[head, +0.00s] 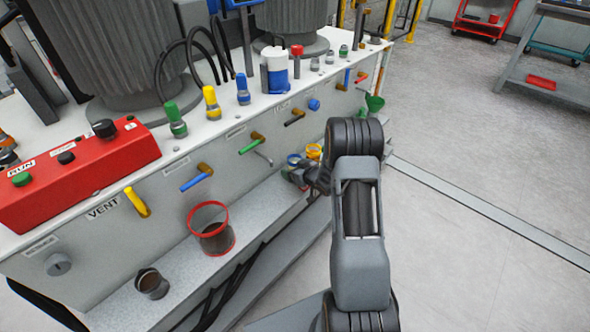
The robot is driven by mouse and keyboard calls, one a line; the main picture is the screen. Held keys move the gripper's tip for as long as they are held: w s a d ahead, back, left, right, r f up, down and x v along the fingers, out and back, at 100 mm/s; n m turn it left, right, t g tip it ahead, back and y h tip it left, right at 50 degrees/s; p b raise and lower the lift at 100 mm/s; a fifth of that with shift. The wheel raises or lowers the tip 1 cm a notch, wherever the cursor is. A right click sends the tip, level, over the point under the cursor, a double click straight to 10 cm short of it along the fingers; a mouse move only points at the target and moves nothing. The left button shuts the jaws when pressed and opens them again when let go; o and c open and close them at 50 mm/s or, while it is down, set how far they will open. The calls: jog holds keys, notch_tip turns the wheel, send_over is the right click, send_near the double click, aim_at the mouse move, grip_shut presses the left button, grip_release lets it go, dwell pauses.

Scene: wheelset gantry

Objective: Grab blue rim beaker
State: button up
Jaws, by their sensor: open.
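The blue rim beaker (292,159) stands toward the far end of the low ledge along the machine's front. Only its blue rim and a little of its side show; my gripper hides the rest. My gripper (299,177) is open, low at the ledge, right in front of the beaker in the picture. Its fingers are small and dark here, so I cannot tell whether they touch the beaker or stand around it. A yellow rim beaker (314,151) stands close behind and to the right, partly hidden by my arm.
A green funnel (374,103) is at the far end. Open floor (480,180) lies to the right.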

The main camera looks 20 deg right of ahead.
jog(key=shift+c, duration=0.5)
jog(key=c, duration=1)
jog(key=shift+r, duration=0.15)
